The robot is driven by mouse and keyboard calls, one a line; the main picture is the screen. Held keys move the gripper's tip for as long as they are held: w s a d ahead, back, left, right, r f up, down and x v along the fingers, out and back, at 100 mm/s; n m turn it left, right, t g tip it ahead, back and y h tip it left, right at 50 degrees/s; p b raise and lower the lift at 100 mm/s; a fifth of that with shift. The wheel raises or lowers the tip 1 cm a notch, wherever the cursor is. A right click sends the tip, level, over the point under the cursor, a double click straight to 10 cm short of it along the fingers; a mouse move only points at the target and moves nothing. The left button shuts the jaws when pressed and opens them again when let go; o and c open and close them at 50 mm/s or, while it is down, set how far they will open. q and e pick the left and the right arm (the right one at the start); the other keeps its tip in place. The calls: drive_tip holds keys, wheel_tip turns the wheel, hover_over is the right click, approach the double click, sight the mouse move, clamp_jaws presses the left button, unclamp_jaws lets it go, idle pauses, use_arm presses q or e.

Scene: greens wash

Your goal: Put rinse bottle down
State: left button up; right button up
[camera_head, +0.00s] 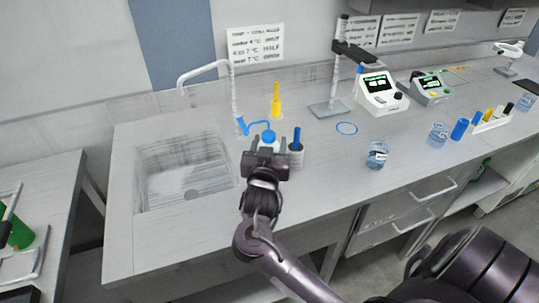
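The rinse bottle (268,136) has a blue cap and a bent blue spout pointing left. It is beside the sink's right edge, and most of its body is hidden behind my gripper. My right gripper (267,149), on the arm coming up from the lower right, has a finger on each side of the bottle and appears shut on it. Whether the bottle's base touches the counter is hidden. My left gripper is not in view.
A sink (183,172) with a tap (205,67) lies left. A grey cup with a blue item (296,152) stands close right of the gripper, a yellow bottle (276,104) behind.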

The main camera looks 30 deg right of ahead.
wheel_tip(320, 180, down, 4)
drive_tip(key=shift+r, duration=0.2)
drive_tip(key=shift+f, duration=0.15)
drive_tip(key=shift+f, duration=0.2)
drive_tip(key=o, duration=1.2)
drive_tip(key=shift+c, duration=0.2)
drive_tip(key=shift+r, duration=0.1)
